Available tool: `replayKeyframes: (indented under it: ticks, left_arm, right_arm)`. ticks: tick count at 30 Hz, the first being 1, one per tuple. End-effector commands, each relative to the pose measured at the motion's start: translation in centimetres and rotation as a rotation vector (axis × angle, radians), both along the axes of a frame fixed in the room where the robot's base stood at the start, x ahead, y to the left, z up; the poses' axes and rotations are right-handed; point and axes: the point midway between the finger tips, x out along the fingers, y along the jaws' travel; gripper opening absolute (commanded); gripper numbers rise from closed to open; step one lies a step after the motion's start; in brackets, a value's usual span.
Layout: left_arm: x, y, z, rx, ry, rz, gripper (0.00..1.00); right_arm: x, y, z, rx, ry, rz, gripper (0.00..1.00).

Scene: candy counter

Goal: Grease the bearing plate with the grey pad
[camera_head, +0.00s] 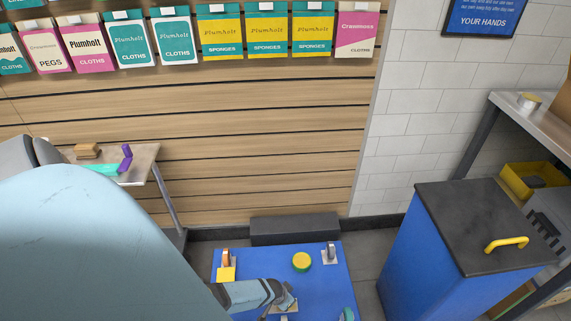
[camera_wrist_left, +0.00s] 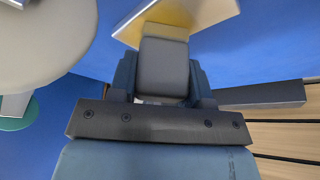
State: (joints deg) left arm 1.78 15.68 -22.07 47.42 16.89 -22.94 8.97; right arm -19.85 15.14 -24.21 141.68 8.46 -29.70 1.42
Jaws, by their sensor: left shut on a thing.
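My left gripper (camera_head: 284,299) is low over the blue mat (camera_head: 329,285). In the left wrist view, a grey block (camera_wrist_left: 164,68) sits between its blue-grey fingers. A tan-yellow plate (camera_wrist_left: 185,18) lies just beyond the block and is cut off by the top edge. I cannot tell whether the block and plate are joined or only touching, or which is the pad or the bearing plate. A grey-based piece with an upright grip (camera_head: 329,254) stands at the mat's back right. My right gripper is not in view.
A yellow piece with an orange grip (camera_head: 226,265) stands at back left, and a round yellow-green piece (camera_head: 302,261) lies at back centre. A teal piece (camera_head: 347,314) is at right. A blue cabinet (camera_head: 420,265) stands to the right; a side table (camera_head: 145,160) is left.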

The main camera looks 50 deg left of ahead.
Motion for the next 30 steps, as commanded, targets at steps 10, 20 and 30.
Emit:
replayKeyframes:
  ticks: [10,20,30]
  left_arm:
    - [0.5,0.3,0.2,0.0,-0.001,0.001,0.25]
    - [-0.7,-0.8,0.0,0.0,-0.001,0.001,0.25]
    - [-1.8,-1.9,-0.2,-0.002,0.001,0.0,0.25]
  right_arm:
    - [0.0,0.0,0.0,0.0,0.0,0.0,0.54]
    - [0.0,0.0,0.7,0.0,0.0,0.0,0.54]
    - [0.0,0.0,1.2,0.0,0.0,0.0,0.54]
